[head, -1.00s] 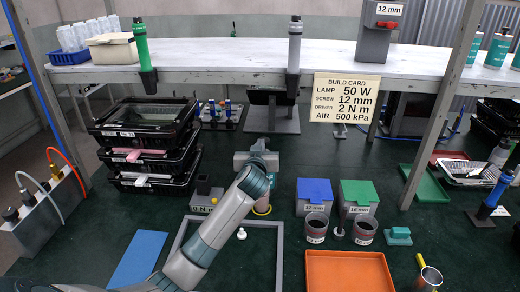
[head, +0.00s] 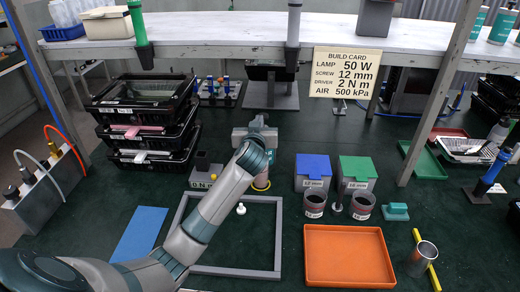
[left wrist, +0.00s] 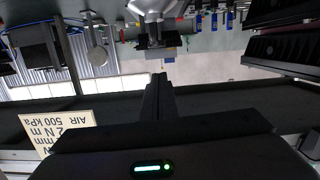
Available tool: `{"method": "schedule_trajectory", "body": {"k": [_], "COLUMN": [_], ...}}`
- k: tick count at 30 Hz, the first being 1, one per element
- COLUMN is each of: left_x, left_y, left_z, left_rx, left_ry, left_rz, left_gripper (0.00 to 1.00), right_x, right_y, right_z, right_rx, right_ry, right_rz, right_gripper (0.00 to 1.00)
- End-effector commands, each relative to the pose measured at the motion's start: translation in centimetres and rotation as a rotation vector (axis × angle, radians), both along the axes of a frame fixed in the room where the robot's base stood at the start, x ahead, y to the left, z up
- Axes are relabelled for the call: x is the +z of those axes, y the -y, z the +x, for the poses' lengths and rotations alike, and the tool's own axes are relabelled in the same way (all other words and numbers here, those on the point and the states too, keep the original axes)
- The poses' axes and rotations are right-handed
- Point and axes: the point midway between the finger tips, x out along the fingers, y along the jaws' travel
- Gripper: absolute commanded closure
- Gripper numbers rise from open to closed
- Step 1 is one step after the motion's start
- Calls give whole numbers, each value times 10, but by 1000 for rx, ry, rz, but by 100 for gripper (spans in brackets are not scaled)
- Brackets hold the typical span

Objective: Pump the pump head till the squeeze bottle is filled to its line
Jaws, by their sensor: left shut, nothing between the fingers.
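My left gripper (head: 255,130) is at the middle of the bench in the head view, at the end of the arm from the lower left. Its shut, empty fingers (left wrist: 159,80) show in the left wrist view. Just below the gripper stands a pinkish cylindrical vessel (head: 261,182) with a yellow ring at its foot, partly hidden by my arm. I cannot tell whether it is the squeeze bottle. No fill line or liquid level can be read, and I cannot make out a pump head. My right gripper is not in view.
A grey frame (head: 235,271) lies in front, with a small white piece (head: 241,209) inside. An orange tray (head: 348,257) and blue (head: 313,165) and green (head: 357,168) lidded bins are to the right. Stacked black crates (head: 140,130) stand left; a shelf (head: 225,24) spans above.

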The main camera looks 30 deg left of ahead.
Motion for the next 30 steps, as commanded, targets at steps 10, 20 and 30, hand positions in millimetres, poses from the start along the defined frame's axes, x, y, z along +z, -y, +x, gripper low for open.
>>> {"method": "schedule_trajectory", "body": {"k": [10, 20, 30], "left_x": [14, 19, 19], "left_y": [4, 7, 6], "left_z": [2, 1, 2], "left_rx": [-4, 0, 1], "left_ry": [-8, -23, -24], "left_rz": [37, 60, 59], "left_gripper": [100, 100, 100], "right_x": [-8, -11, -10], "right_y": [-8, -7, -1], "right_z": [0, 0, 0], "right_rx": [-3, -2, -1], "right_ry": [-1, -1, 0], "right_rz": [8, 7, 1], "right_gripper": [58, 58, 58]}}
